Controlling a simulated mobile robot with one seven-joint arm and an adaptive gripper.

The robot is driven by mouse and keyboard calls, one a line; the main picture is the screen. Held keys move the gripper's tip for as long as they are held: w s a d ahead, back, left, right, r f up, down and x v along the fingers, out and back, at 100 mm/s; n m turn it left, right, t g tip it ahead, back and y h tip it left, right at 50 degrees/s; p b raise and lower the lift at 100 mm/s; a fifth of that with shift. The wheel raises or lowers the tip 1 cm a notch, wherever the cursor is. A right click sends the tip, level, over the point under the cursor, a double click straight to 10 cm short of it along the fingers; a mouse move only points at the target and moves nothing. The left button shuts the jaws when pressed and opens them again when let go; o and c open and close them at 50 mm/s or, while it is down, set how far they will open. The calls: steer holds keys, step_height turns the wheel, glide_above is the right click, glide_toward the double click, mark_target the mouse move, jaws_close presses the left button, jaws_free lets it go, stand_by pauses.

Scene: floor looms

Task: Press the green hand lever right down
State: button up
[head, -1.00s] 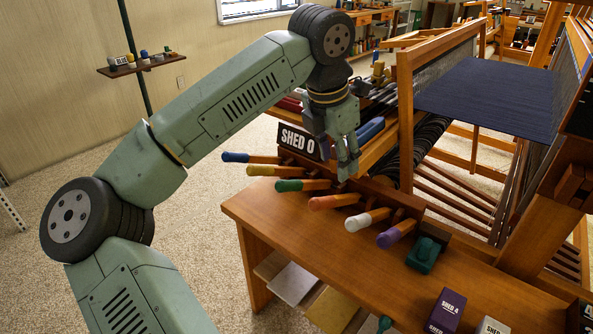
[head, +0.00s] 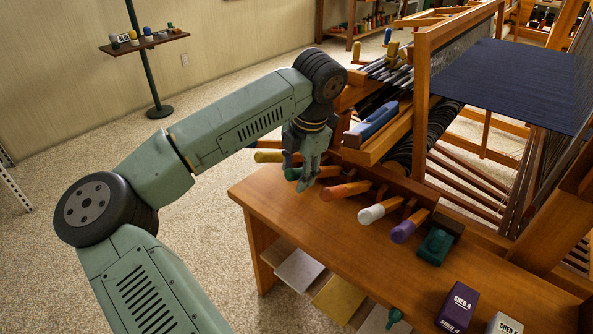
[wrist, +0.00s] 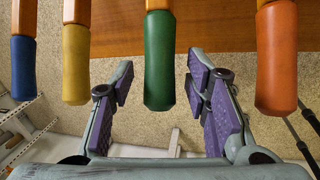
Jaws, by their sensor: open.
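The green hand lever (head: 291,173) sticks out of the loom in a row of coloured levers. In the head view my gripper partly covers it. In the wrist view the green handle (wrist: 158,60) points down the picture, centred between the two purple-padded fingers. My gripper (wrist: 160,75) is open and empty, with a gap on both sides of the handle. In the head view my gripper (head: 306,186) hangs fingers-down right at the green lever. I cannot tell whether it touches it. The lever sits about level with its neighbours.
The yellow lever (wrist: 75,60) and orange lever (wrist: 276,60) flank the green one closely. The blue lever (wrist: 23,65) lies beyond yellow. White (head: 378,212) and purple (head: 408,229) levers continue the row. A wooden bench (head: 310,229) lies below, with a dark green object (head: 434,245) on it.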

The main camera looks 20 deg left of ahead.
steer(key=shift+w+a+f, duration=0.1)
steer(key=shift+f, duration=0.4)
jaws_close()
stand_by(0.6)
